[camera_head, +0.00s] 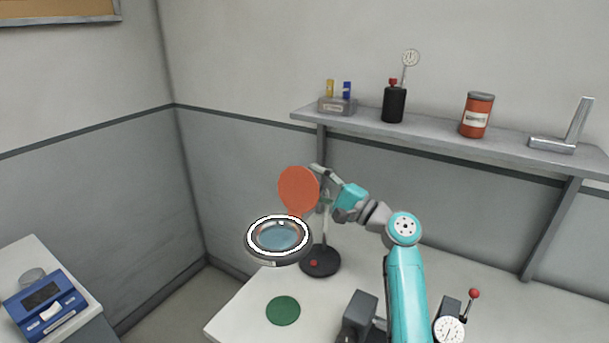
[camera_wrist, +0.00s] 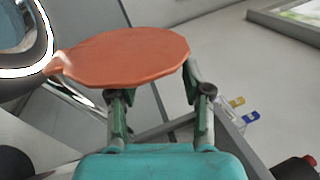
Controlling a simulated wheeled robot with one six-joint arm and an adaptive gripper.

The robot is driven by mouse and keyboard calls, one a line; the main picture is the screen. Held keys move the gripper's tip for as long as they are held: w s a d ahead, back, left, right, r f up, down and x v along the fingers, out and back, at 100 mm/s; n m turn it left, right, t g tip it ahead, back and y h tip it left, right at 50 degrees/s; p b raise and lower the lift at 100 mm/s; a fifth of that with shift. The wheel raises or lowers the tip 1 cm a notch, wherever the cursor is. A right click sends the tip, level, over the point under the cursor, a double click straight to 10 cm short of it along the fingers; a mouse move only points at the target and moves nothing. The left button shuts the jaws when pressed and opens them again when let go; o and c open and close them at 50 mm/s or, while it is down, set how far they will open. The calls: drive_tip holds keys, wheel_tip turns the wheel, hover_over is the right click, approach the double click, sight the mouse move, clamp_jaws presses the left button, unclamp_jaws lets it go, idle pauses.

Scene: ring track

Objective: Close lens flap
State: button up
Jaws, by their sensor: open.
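The lens flap (camera_head: 298,190) is a round orange-red disc standing raised at the back edge of the magnifier's lens (camera_head: 277,237), so the bluish glass is uncovered. The lens sits in a white-lit ring head on a stand with a dark round base (camera_head: 320,261). My gripper (camera_head: 317,178) is open, close to the flap's right side. In the wrist view the flap (camera_wrist: 125,58) lies across the tips of my open gripper (camera_wrist: 152,88), with one finger near its edge on each side. I cannot tell whether they touch it. Part of the lens ring (camera_wrist: 38,50) shows at upper left.
A white bench (camera_head: 240,310) with a green disc (camera_head: 283,310) lies below. A shelf (camera_head: 430,132) behind carries a small box, a black gauge cylinder, a red can and a metal square. A dial gauge (camera_head: 449,329) stands at right. A blue device (camera_head: 45,305) sits at left.

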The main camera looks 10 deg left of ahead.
sight(304, 175)
drive_tip(key=shift+x, duration=1.55)
clamp_jaws()
